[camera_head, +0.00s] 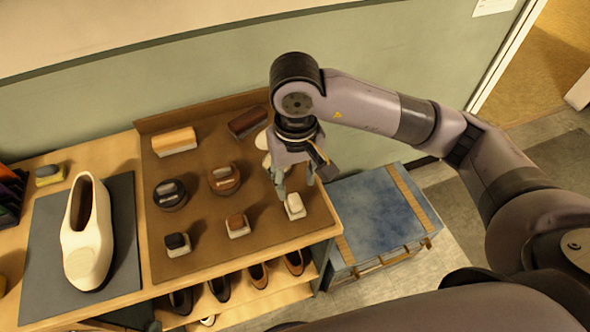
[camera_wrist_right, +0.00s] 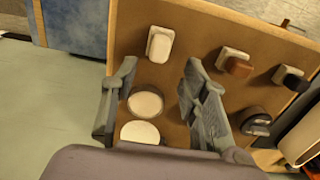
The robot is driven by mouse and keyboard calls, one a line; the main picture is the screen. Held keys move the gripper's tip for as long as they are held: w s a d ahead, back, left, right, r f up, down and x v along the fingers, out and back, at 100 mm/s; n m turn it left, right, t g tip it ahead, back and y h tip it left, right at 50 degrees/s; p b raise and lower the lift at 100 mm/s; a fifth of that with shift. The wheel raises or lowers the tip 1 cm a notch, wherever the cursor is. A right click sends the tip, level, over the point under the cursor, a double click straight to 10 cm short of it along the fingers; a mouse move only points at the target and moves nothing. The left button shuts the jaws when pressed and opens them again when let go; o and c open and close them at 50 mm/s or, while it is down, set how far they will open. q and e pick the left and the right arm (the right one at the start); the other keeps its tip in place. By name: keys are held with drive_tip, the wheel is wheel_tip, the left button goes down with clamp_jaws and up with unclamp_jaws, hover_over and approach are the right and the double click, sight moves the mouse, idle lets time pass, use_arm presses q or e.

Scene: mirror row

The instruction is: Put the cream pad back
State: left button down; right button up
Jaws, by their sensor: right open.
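The cream pad (camera_head: 295,206), a small pale block with rounded edges, lies at the front right corner of the brown tray (camera_head: 265,232). It also shows in the right wrist view (camera_wrist_right: 160,44), just beyond the fingertips. My right gripper (camera_head: 296,188) is open and empty, pointing down over the tray just behind the pad; it seems apart from it. In the right wrist view its fingers (camera_wrist_right: 160,75) stand wide apart, with a round cream-topped item (camera_wrist_right: 145,103) between and below them. My left gripper is not in view.
Two other pads, black-topped (camera_head: 177,244) and brown-topped (camera_head: 237,224), share the front row. Round tins (camera_head: 170,194) and brushes (camera_head: 175,141) stand behind. A cream shoe (camera_head: 87,235) stands on a dark mat at left. A blue trunk (camera_head: 380,215) stands right of the table.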

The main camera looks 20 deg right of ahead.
sight(295, 200)
drive_tip(key=shift+r, duration=2.1)
drive_tip(key=shift+s+f, duration=0.1)
